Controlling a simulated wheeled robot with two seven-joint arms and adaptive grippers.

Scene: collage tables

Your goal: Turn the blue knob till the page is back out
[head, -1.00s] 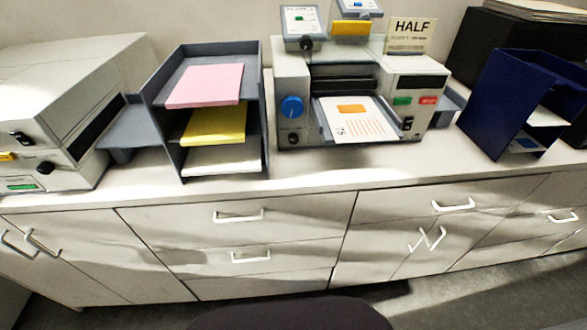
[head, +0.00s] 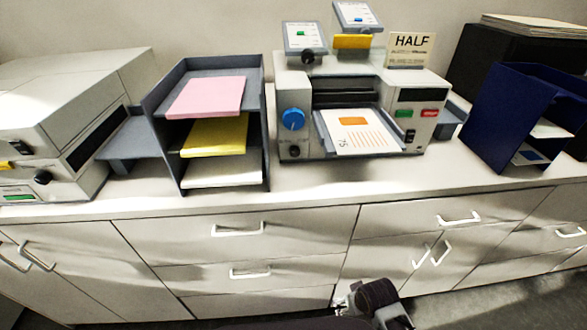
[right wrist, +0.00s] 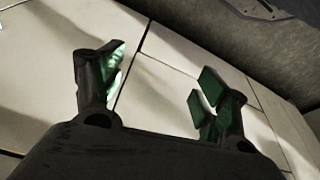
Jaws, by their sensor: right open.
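The blue knob (head: 293,118) is on the left front of a grey-white machine (head: 293,83) on the counter. A page (head: 360,133) with an orange block and orange lines lies on the machine's front tray, its whole printed face showing. My right gripper (head: 372,310) is low at the bottom of the head view, in front of the cabinets and well below the knob. In the right wrist view my right gripper (right wrist: 160,85) is open and empty, with its two green-padded fingers apart. My left gripper is not in view.
A grey tray rack (head: 158,130) with pink, yellow and white paper stands left of the machine. A navy holder (head: 492,120) stands to its right. The counter's front strip (head: 320,186) is clear. Cabinet handles (head: 237,230) stick out below.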

